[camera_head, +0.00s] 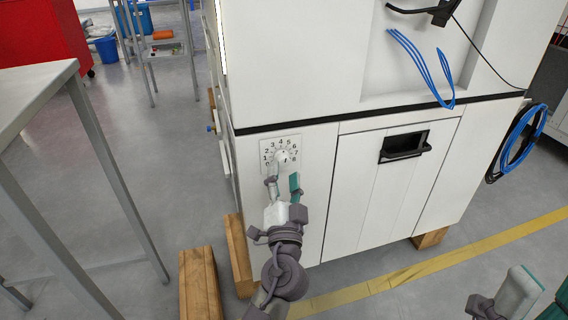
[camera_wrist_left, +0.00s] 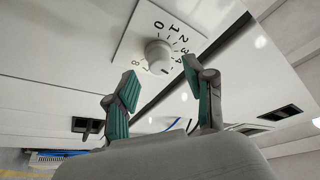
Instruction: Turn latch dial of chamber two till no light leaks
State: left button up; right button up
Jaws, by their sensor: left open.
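The latch dial is a round white knob (camera_head: 282,156) on a square numbered plate (camera_head: 267,150), low on the left part of the white chamber's front. The knob also shows in the left wrist view (camera_wrist_left: 157,55), with numbers around it; its exact setting is hard to read. My left gripper (camera_head: 283,181) is open just below the dial. In the left wrist view its green-padded fingers (camera_wrist_left: 160,78) are apart, with the knob beyond the gap between their tips. They seem not to touch it. My right gripper (camera_head: 500,300) is partly in view at the bottom right, away from the chamber.
A bright strip (camera_head: 221,38) runs along the chamber's upper left edge. A panel with a black recessed handle (camera_head: 404,146) is right of the dial. Blue cables (camera_head: 425,65) hang above. Wooden blocks (camera_head: 199,283) lie below, and a grey table (camera_head: 40,85) stands left.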

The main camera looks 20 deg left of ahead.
aim_at(284, 163)
pick_arm(q)
jog(key=shift+x, duration=1.65)
jog(key=shift+s, duration=0.1)
grip_shut()
